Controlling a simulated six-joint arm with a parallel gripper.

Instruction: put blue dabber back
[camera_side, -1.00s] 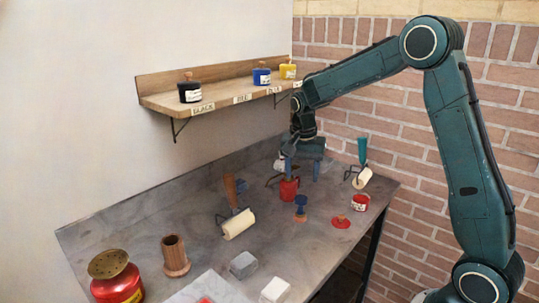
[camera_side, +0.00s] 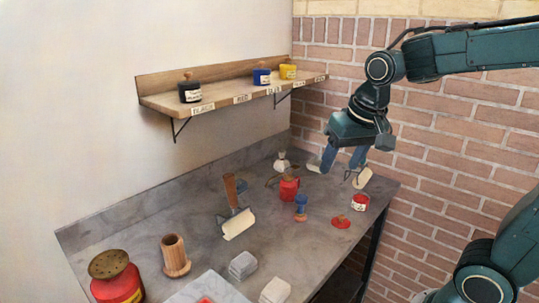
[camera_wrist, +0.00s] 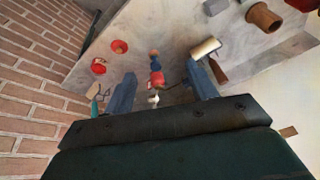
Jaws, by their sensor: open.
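The blue dabber (camera_side: 301,207) stands upright on the grey table, with a blue upper part and an orange-brown base. In the wrist view the blue dabber (camera_wrist: 155,58) shows beyond and between the fingertips. My gripper (camera_side: 342,163) is open and empty, in the air above the right rear of the table. It is above and to the right of the dabber and apart from it. In the wrist view both fingers of my gripper (camera_wrist: 162,72) are spread with nothing held between them.
A red can (camera_side: 288,188) stands just behind the dabber. A red tin (camera_side: 360,202) and red lid (camera_side: 341,222) lie to its right. A roller (camera_side: 238,223) and wooden holder (camera_side: 175,256) are left. The wooden shelf (camera_side: 220,98) holds black, blue and yellow jars.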

